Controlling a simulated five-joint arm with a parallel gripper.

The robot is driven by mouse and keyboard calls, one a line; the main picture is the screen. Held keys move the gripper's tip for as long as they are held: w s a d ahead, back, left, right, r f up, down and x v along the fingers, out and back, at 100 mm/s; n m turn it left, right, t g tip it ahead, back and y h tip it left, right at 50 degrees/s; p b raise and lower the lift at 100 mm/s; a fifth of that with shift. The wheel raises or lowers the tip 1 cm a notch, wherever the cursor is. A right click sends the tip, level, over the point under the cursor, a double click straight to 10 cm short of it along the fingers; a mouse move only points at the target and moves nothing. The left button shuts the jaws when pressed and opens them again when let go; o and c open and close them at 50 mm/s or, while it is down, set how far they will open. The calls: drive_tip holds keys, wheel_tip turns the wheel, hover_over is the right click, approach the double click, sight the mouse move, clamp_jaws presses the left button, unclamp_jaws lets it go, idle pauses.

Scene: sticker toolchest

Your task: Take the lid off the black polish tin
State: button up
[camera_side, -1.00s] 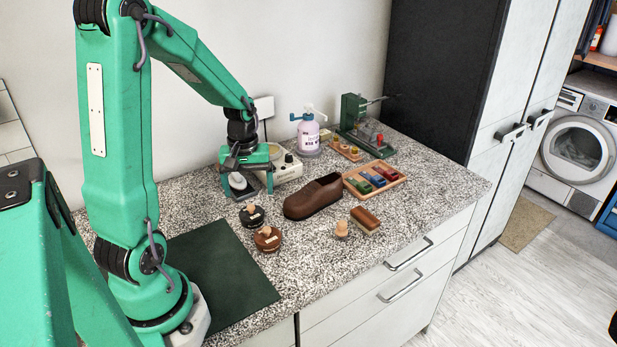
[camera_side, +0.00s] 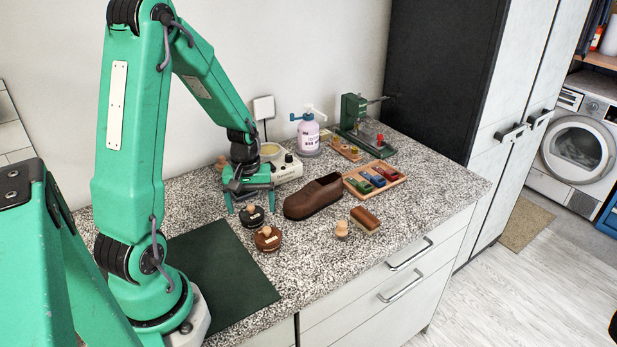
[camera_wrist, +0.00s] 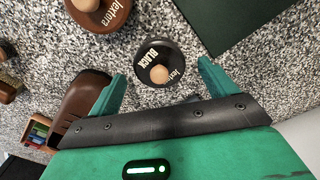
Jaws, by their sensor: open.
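The black polish tin (camera_side: 252,217) stands on the speckled counter, with a round wooden knob on its dark lid. In the wrist view the black tin (camera_wrist: 156,62) shows its "BLACK" label and lies just beyond and between the fingertips. My gripper (camera_side: 250,205) is open and empty, low over the counter right behind the tin. In the wrist view the two green fingers of my gripper (camera_wrist: 162,75) are spread wide, one to each side of the tin. I cannot tell whether they touch it.
A brown polish tin (camera_side: 268,239) stands close in front. A brown shoe (camera_side: 313,197) is just right of my gripper. A dark green mat (camera_side: 222,270) lies to the left. A brush (camera_side: 365,220), a wooden tray (camera_side: 391,178) and a spray bottle (camera_side: 308,135) stand farther right and back.

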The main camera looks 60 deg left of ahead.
sight(252, 206)
idle(0.4)
drive_tip(key=c, duration=1)
drive_tip(key=shift+r, duration=0.15)
drive_tip(key=shift+c, duration=0.2)
drive_tip(key=shift+r, duration=0.75)
drive_tip(key=r, duration=0.3)
drive_tip(key=shift+d, duration=0.35)
drive_tip(key=d+r, duration=0.6)
drive_tip(key=d, duration=0.5)
drive_tip(key=shift+w+r, duration=0.15)
drive_tip(key=shift+w, duration=0.05)
